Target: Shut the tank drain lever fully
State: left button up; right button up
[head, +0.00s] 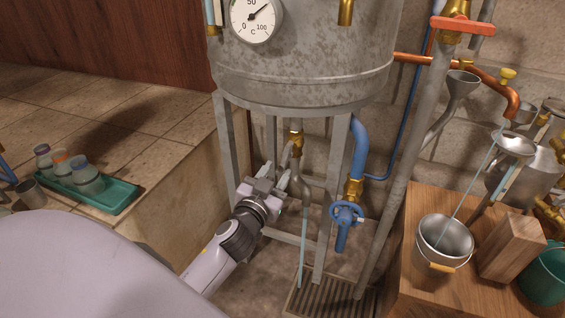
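The grey metal tank (300,75) stands on a grey frame in the middle of the head view. Below it is a brass drain valve (296,140) with a bent grey outlet pipe (301,182). A pale blue stream (303,250) runs from this pipe down to the floor grate. A short grey lever (286,153) seems to slant down and left from the valve. My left gripper (276,176) is under the tank, just below and left of the valve. Its two fingers stand apart, close to the lever's lower end; contact cannot be told. My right gripper is out of view.
Tank legs (227,140) stand around the valve. To the right are a blue pipe with a blue handwheel (346,213) and a slanted grey pipe (395,180). A wooden stand (430,290) carries a steel bucket (444,250). A green tray (110,197) with jars lies left.

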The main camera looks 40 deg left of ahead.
aim_at(284, 162)
pick_arm(q)
jog(key=shift+x, duration=2.4)
jog(key=shift+c, duration=0.3)
grip_shut()
